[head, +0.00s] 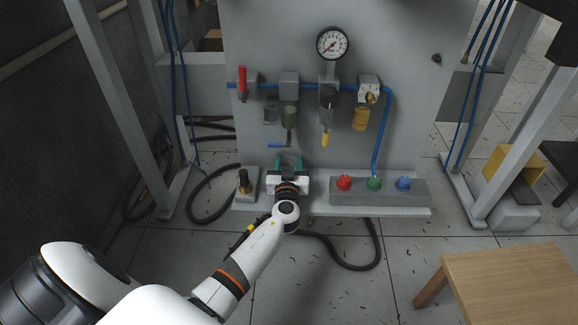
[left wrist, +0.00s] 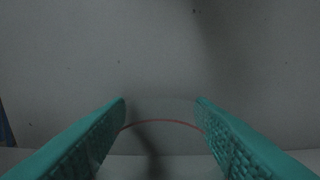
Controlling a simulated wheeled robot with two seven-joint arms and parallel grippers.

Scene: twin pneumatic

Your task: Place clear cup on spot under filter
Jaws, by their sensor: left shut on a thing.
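My left gripper (head: 288,160) reaches to the foot of the grey panel, with its teal fingers pointing at the panel. In the left wrist view its fingers (left wrist: 161,101) are apart and shut on the clear cup (left wrist: 160,112), which shows only as a faint see-through shape with a thin red curved line. My right gripper is out of view.
A gauge (head: 332,43) and a yellow bowl (head: 360,119) are to the right. A box with red, green and blue buttons (head: 387,191) stands right on the ledge, a black-topped brass fitting (head: 244,181) left.

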